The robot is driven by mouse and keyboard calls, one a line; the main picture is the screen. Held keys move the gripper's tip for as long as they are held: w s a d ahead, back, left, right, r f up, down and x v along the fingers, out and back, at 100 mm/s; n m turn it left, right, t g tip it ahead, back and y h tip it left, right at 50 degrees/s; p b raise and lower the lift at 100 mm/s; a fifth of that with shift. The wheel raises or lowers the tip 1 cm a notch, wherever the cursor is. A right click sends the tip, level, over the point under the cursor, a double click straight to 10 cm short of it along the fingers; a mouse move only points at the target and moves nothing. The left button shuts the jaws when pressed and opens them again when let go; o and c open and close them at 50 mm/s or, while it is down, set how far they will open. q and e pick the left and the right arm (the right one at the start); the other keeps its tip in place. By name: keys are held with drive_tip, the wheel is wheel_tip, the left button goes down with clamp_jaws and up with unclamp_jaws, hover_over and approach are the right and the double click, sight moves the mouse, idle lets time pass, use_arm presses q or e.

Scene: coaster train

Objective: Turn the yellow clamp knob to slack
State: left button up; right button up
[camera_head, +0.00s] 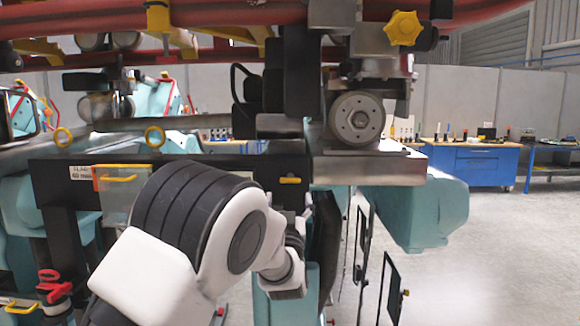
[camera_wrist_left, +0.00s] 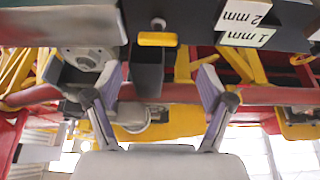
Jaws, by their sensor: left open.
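A yellow star-shaped knob (camera_head: 404,28) sits at the top right of the head view, on the metal assembly above a round steel wheel (camera_head: 357,119). I cannot make this knob out in the left wrist view. A yellow oblong piece (camera_wrist_left: 157,39) on a dark plate lies beyond the fingers. My right gripper is not in view.
Red rails (camera_head: 140,20) cross the top. A dark beam with a small yellow piece (camera_head: 290,181) stands beyond my arm. A tag marked 2 mm (camera_wrist_left: 243,14) shows in the wrist view. A blue bench (camera_head: 480,166) stands far right; the floor (camera_head: 500,270) there is clear.

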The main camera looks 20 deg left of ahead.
sight(290, 182)
use_arm(q)
drive_tip(key=w, duration=0.1)
drive_tip(key=w+p, duration=0.1)
drive_tip(key=w, duration=0.1)
drive_tip(key=shift+r, duration=0.35)
drive_tip(key=p+x, duration=0.2)
drive_tip(key=x, duration=0.1)
drive_tip(key=p+x, duration=0.1)
drive_tip(key=x, duration=0.1)
drive_tip(key=shift+s+a+r, duration=0.2)
drive_tip(key=shift+a+r, duration=0.15)
drive_tip(key=shift+r, duration=0.05)
drive_tip(key=shift+w+f, duration=0.1)
drive_tip(key=shift+w, duration=0.2)
drive_tip(key=shift+w+f, duration=0.2)
drive_tip(key=shift+w, duration=0.1)
drive_tip(key=shift+s+r, duration=0.1)
drive_tip(key=shift+s, duration=0.05)
drive_tip(key=c, duration=1.2)
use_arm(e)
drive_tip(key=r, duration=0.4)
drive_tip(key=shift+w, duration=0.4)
